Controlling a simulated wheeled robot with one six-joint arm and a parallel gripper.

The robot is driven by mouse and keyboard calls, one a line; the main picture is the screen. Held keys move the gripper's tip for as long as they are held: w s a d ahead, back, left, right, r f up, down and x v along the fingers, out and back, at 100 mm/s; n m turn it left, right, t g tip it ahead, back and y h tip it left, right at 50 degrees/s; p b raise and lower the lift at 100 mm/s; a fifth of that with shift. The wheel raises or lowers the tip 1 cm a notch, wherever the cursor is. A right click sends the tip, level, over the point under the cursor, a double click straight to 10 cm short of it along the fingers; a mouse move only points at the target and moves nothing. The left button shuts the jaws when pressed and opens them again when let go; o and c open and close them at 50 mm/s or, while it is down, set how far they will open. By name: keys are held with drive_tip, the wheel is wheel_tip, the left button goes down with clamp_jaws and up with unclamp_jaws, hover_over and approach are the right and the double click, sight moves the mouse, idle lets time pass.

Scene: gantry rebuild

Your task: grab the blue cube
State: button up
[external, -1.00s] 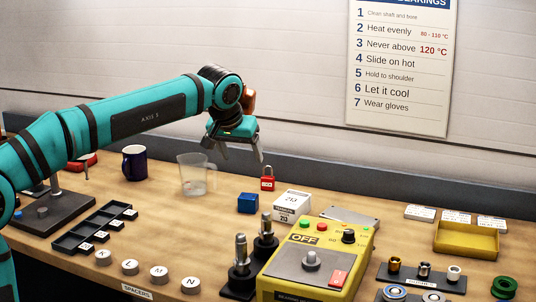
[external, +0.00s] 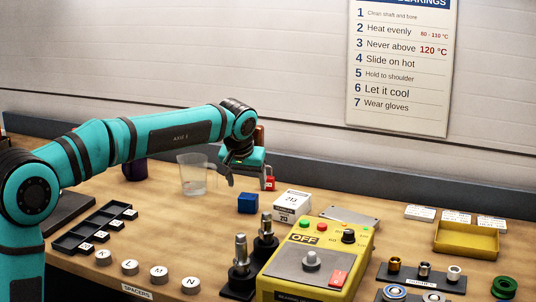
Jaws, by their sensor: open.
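The blue cube (external: 248,203) sits on the wooden bench, left of a white box. My gripper (external: 246,182) is open and points down, just above and behind the cube in the picture. Its fingers show no contact with the cube, and nothing is held. The exact gap between fingers and cube is hard to judge from this one view.
A white box (external: 291,206) stands close to the cube's right. A red padlock (external: 270,184) is partly hidden by my gripper. A clear beaker (external: 193,175) stands to the left. Dark upright posts (external: 241,262) and a yellow heater (external: 317,262) are in front.

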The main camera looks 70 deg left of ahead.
sight(248, 196)
drive_tip(key=shift+x, duration=3.6)
drive_tip(key=shift+s, duration=0.15)
drive_tip(key=shift+c, duration=0.4)
drive_tip(key=c, duration=1.1)
drive_tip(key=shift+r, duration=0.1)
